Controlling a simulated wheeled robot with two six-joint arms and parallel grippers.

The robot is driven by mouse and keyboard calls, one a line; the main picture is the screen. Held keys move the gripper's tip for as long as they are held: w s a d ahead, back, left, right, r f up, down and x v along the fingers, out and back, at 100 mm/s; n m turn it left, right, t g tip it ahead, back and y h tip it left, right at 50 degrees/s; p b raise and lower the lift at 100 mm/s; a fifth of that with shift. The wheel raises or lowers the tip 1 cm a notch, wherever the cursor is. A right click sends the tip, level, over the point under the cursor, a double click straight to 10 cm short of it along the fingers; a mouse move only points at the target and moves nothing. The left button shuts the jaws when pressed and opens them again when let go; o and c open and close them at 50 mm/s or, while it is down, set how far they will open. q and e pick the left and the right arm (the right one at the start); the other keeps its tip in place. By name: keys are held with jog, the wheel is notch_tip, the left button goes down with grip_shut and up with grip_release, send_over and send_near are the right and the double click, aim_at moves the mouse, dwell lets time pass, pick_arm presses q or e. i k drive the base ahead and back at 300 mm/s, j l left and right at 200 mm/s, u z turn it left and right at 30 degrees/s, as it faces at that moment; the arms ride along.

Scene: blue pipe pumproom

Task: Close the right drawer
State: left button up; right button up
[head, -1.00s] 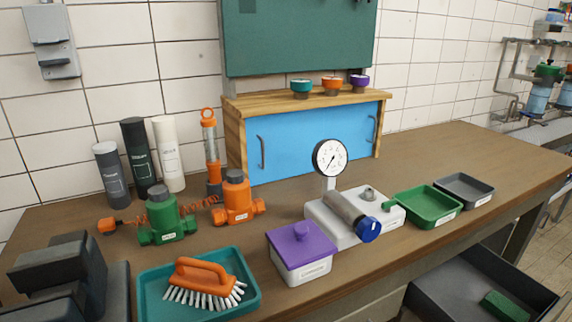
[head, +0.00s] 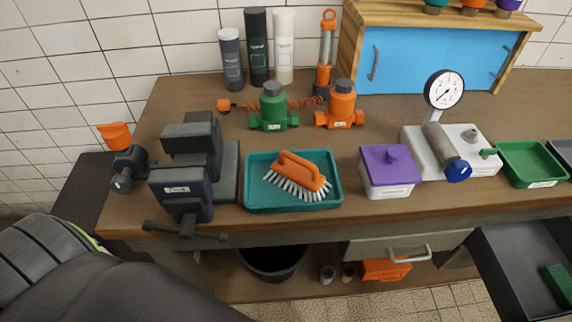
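The right drawer (head: 507,270) stands pulled out below the bench at the lower right of the head view. It is a dark grey open box, cut off by the picture's edge. A green block (head: 558,284) lies inside it. To its left, a closed drawer front (head: 372,246) with a pale handle (head: 408,254) sits under the bench top. A dark arm link of mine fills the lower left corner. Neither of my grippers shows.
The bench (head: 330,219) carries a dark vise (head: 184,190), a teal tray (head: 253,201) with an orange brush, a purple-lidded box (head: 390,172), a gauge unit (head: 481,161) and a green tray (head: 530,164). A black bucket (head: 272,263) and orange case (head: 386,269) stand below.

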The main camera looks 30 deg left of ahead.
aim_at(509, 257)
jog(key=l+z, duration=0.15)
jog(key=z, duration=1.3)
jog(key=k+l, duration=0.05)
